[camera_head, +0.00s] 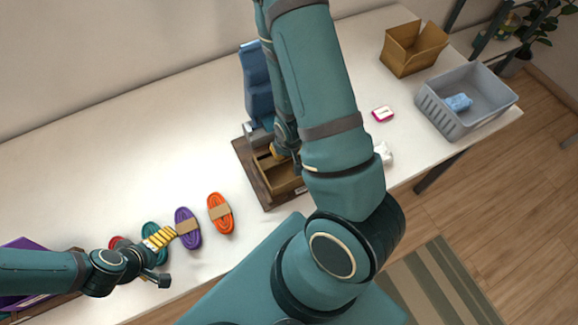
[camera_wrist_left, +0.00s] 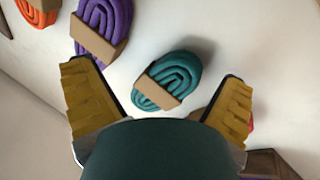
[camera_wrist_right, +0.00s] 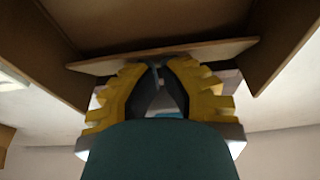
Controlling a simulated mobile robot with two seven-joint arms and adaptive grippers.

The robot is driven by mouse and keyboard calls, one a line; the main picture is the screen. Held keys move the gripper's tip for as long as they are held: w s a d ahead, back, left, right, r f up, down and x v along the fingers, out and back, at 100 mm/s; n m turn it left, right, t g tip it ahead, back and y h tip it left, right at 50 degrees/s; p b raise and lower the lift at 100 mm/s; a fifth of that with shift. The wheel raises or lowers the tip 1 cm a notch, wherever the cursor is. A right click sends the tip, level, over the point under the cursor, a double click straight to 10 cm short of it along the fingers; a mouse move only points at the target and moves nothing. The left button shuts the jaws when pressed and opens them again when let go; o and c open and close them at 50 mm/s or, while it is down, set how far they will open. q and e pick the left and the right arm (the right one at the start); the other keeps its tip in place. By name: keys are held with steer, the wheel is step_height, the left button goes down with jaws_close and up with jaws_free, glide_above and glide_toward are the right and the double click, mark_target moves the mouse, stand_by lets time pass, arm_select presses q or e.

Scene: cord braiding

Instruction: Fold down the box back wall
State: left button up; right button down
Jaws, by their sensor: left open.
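The small brown box (camera_head: 283,184) stands on a dark wooden base in the head view, partly hidden by my right arm. In the right wrist view, a thin brown panel (camera_wrist_right: 220,50) of the box lies across the top, just beyond my right gripper (camera_wrist_right: 157,68). I cannot tell for sure that this panel is the back wall. The right fingers are drawn together, with nothing clearly seen between them; contact with the panel is unclear. My left gripper (camera_wrist_left: 158,95) is open and empty above the cords, away from the box.
Orange (camera_head: 220,213), purple (camera_head: 188,228) and teal (camera_wrist_left: 172,80) cord bundles lie on the white table, with a red one partly hidden. A blue device (camera_head: 256,85) stands behind the box. An open carton (camera_head: 400,60) and grey basket (camera_head: 453,118) stand at right.

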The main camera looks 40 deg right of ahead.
arm_select(q)
steer(key=shift+f+b, duration=0.6)
arm_select(e)
steer(key=shift+s+a+f, duration=0.1)
steer(key=shift+s+f, duration=0.3)
steer(key=shift+f, duration=0.1)
arm_select(q)
steer(key=shift+f, duration=0.1)
arm_select(e)
steer(key=shift+f, duration=0.1)
arm_select(q)
steer(key=shift+f+b, duration=0.45)
steer(key=shift+b, duration=0.15)
arm_select(e)
steer(key=shift+s+a+f, duration=0.1)
steer(key=shift+s+f, duration=0.1)
steer(key=shift+f, duration=0.25)
steer(key=shift+s, duration=0.15)
arm_select(q)
steer(key=shift+s+f, duration=0.1)
steer(key=shift+f, duration=0.1)
